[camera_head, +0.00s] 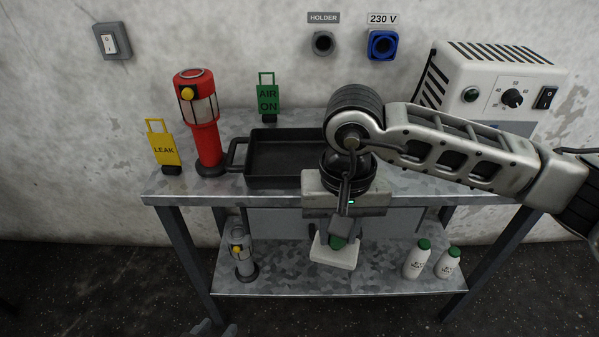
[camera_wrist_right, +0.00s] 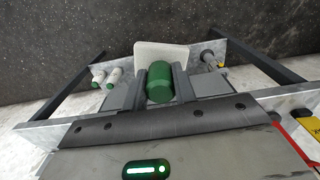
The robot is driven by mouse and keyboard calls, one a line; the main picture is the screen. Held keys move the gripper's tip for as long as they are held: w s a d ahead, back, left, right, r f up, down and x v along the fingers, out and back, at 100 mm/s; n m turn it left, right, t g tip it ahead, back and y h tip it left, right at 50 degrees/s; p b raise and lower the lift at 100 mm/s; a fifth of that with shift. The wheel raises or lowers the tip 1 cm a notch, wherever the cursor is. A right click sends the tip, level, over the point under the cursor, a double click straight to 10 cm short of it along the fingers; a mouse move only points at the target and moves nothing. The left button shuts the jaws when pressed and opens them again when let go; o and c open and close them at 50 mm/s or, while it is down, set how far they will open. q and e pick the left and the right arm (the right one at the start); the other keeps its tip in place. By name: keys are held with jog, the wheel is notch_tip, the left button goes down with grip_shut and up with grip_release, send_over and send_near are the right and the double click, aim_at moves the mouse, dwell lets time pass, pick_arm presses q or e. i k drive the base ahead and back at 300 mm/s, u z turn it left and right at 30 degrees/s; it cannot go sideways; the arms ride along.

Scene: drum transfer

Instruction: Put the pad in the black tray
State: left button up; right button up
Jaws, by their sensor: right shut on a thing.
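The pad (camera_head: 335,256) is a white block with a green grip on top. It also shows in the wrist view (camera_wrist_right: 160,52), where the green grip sits between the two fingers. My right gripper (camera_head: 339,239) points down and is shut on the pad's green grip, in front of the table's front edge. The black tray (camera_head: 262,181) is on the tabletop, with its left handle showing; my right arm hides its right part. Dark grey tips of my left gripper (camera_head: 213,329) show at the bottom edge; whether they are open is unclear.
Left of the tray stand a red lantern (camera_head: 206,134), a yellow LEAK tag (camera_head: 163,150) and a green AIR ON tag (camera_head: 268,99). A white powered box (camera_head: 492,84) is at the back right. The lower shelf holds a grey lantern (camera_head: 241,254) and two white bottles (camera_head: 417,262).

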aim_at(298, 162)
jog(key=z, duration=0.15)
jog(key=k, duration=0.3)
jog(key=u, duration=0.8)
jog(key=i, duration=1.2)
jog(key=z, duration=0.25)
